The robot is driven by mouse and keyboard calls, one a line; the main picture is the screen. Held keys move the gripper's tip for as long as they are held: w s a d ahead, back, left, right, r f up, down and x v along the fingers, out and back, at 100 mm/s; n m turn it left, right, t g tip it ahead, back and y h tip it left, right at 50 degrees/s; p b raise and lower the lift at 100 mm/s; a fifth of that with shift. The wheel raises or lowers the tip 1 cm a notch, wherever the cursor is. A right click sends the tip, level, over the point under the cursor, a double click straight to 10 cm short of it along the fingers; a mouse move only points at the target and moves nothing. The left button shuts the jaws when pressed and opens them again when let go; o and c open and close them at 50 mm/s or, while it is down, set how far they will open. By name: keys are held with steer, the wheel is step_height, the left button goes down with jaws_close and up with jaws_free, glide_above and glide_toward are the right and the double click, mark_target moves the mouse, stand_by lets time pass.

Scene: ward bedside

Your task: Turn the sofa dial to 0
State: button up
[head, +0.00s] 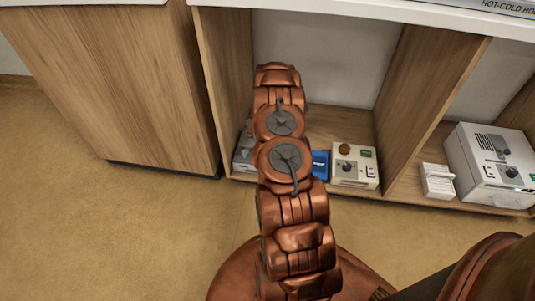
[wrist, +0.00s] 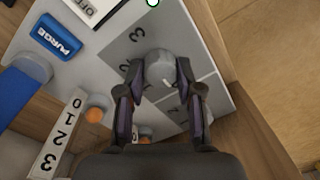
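In the wrist view, a round grey dial knob (wrist: 160,72) stands on a grey panel (wrist: 92,72) with the printed digits 3 and 2 near it. My gripper (wrist: 160,76) has one finger on each side of this knob; whether the fingers touch it I cannot tell. No "sofa" label is readable, and I cannot make out the knob's pointer. In the head view, the grey device (head: 244,152) shows only in part behind my arm, and my gripper is hidden there.
A strip marked 0 to 3 (wrist: 58,135) lies nearby. A cream box with a knob (head: 354,166), a white switch block (head: 437,181) and a white machine (head: 490,165) stand to the right on the shelf.

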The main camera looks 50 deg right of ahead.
steer(key=o, duration=0.4)
steer(key=r, duration=1.2)
steer(key=shift+d, duration=0.25)
stand_by(0.4)
